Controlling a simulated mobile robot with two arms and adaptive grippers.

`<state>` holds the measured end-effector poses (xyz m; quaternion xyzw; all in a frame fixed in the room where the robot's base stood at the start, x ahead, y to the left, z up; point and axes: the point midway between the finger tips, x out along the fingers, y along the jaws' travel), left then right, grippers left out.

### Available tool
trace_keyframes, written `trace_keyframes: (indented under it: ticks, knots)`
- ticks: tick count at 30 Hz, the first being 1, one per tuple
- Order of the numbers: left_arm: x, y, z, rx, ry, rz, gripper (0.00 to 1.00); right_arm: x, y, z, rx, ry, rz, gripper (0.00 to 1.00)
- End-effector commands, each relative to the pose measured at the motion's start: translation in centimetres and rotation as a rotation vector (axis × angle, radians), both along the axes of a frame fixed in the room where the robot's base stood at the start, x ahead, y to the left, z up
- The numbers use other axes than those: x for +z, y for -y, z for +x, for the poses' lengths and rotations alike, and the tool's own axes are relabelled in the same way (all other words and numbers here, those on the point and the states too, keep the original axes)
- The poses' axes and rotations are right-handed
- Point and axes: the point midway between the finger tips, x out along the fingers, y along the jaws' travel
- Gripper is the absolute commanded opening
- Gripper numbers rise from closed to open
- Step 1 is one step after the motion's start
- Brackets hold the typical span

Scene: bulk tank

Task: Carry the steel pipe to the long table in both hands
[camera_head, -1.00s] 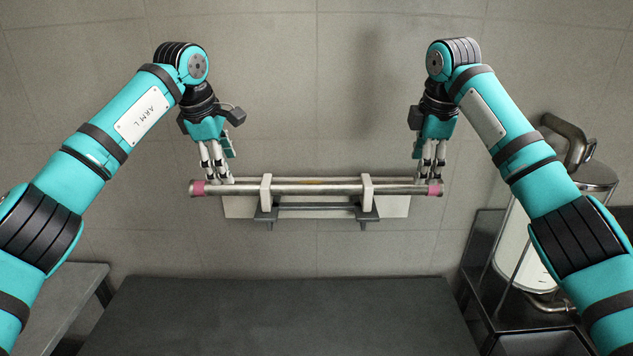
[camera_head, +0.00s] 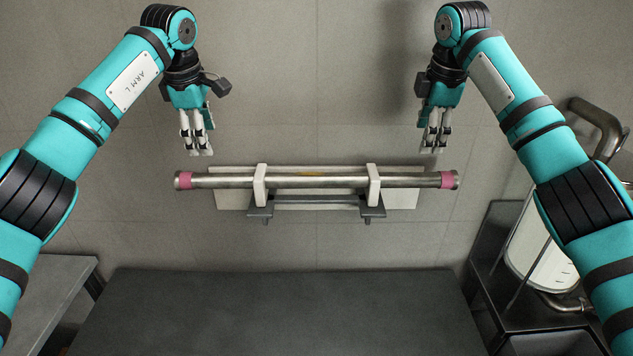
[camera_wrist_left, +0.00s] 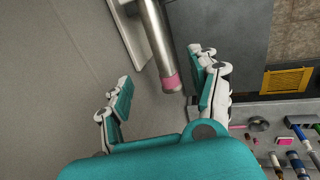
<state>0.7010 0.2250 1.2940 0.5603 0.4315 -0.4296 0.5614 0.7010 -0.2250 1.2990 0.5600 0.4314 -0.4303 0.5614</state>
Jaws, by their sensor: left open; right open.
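The steel pipe (camera_head: 315,181) lies level in two white brackets of a rack (camera_head: 261,185), with a pink band near each end. My left gripper (camera_head: 197,152) is open and empty, apart from the pipe and above its left end in the head view. My right gripper (camera_head: 433,150) is open and empty, above the right end in the same way. In the left wrist view the banded end of the pipe (camera_wrist_left: 158,40) shows between the spread fingers of my left gripper (camera_wrist_left: 160,90), beyond their tips. I cannot tell which surface is the long table.
A dark grey tabletop (camera_head: 270,310) fills the bottom middle and is bare. A grey surface (camera_head: 45,300) lies at the lower left. Dark, metal-framed equipment (camera_head: 500,250) stands at the right. The left wrist view shows several small tools (camera_wrist_left: 290,145) and a yellow vent (camera_wrist_left: 286,80).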

Motion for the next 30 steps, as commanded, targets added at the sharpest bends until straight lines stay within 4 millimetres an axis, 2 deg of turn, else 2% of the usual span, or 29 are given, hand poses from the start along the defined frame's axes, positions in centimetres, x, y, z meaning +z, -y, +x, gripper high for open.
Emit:
trace_keyframes:
  ticks: [3,18,24,30]
  knots:
    - [-2.4,0.0,0.5,0.000,-0.004,-0.001,0.62,-2.4,0.1,0.6,-0.001,-0.003,-0.001,0.62]
    - [-11.8,0.0,3.1,0.001,-0.003,-0.001,0.62,-11.7,-0.1,3.1,0.000,-0.002,0.000,0.62]
    - [-14.0,0.0,3.7,0.001,-0.001,-0.001,0.62,-14.0,0.0,3.7,0.000,0.000,0.001,0.62]
    - [-14.8,0.0,3.9,0.000,0.001,-0.001,0.62,-14.7,0.0,3.9,0.000,0.001,0.001,0.62]
